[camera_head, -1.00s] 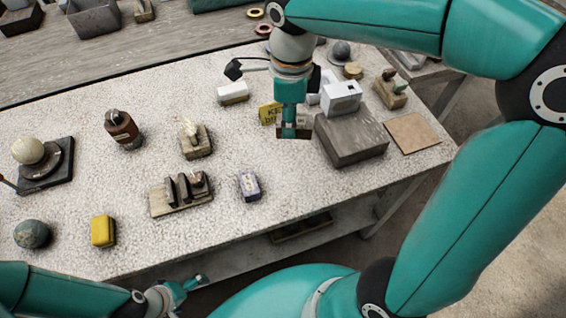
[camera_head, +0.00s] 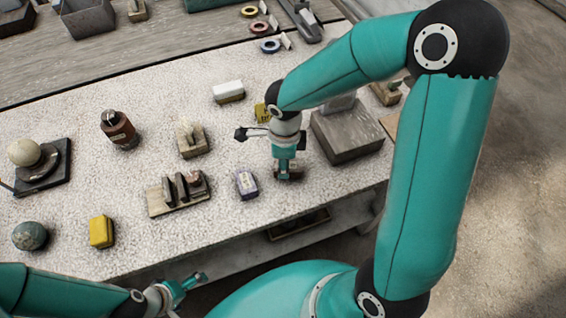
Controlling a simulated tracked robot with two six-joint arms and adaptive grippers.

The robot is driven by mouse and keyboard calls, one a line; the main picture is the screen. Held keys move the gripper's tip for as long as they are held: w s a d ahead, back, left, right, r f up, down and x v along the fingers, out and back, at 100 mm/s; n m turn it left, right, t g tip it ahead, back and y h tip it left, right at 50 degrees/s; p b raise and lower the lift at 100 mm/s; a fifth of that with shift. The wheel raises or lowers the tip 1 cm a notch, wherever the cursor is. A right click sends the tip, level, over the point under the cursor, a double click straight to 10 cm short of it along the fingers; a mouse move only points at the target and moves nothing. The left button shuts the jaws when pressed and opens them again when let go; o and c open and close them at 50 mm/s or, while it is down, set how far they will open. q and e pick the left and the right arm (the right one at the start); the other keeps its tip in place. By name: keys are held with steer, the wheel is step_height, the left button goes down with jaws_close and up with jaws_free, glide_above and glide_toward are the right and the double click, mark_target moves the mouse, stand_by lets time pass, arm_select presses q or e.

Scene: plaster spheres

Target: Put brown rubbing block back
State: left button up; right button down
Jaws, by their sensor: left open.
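My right gripper (camera_head: 285,174) points down over the table, to the right of the purple-and-white block. A small brown block (camera_head: 296,171) shows on both sides of its fingers, so it appears shut on the brown rubbing block. The fingers hide the block's middle, and I cannot tell its height above the table. A wooden rack (camera_head: 158,205) with several upright dark pieces stands to the left of this gripper. My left gripper (camera_head: 187,286) is open and empty, low in front of the table's front edge.
A purple-and-white block (camera_head: 247,185) stands between rack and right gripper. A grey stone slab (camera_head: 345,134) is to the right. A yellow block (camera_head: 101,231), a green-grey sphere (camera_head: 30,236) and a brown bottle (camera_head: 119,130) stand left. The table's front middle is clear.

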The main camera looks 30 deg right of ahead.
steer(key=shift+f, duration=0.3)
steer(key=c, duration=0.7)
jaws_free()
steer(key=shift+o, duration=0.2)
step_height(320, 180, up, 12)
